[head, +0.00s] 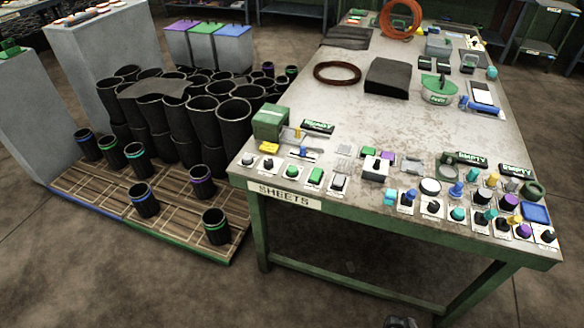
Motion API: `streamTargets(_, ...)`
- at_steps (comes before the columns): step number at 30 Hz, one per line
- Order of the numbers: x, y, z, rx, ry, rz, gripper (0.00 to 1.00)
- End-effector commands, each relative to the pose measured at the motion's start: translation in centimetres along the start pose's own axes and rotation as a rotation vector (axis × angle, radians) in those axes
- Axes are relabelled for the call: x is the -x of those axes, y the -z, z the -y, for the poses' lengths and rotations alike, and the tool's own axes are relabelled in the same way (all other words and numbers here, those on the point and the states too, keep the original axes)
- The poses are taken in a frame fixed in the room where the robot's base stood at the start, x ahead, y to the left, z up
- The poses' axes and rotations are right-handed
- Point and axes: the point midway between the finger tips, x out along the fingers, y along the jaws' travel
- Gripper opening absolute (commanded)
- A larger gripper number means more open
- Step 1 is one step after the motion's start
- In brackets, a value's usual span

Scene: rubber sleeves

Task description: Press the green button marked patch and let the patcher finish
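Several small controls line the front of the metal workbench (345,110). Near its left corner are a round green button (292,171) on a white plate and a green block-shaped piece (316,177) beside it. Another green piece (369,152) lies farther right. I cannot read the word patch on any of them. A green machine (270,123) stands on the left edge, and a green domed device (437,88) with an unreadable label sits farther back. I cannot tell which is the patcher. A small dark shape (400,322) at the bottom edge may be my gripper; its fingers cannot be made out.
Black rubber sleeves (202,128) crowd the left, with several colour-banded ones (215,226) on a wooden pallet (90,190). Floor in front is clear.

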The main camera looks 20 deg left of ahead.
Motion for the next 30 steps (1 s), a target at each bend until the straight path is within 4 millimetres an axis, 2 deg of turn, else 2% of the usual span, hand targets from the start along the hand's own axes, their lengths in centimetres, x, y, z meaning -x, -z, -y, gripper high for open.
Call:
streamTargets(6, 0.00, 0.00, 0.00, 0.000, 0.000, 0.000, 0.45)
streamTargets(20, 0.00, 0.00, 0.00, 0.000, 0.000, 0.000, 0.01)
streamTargets(30, 0.00, 0.00, 0.00, 0.000, 0.000, 0.000, 0.00)
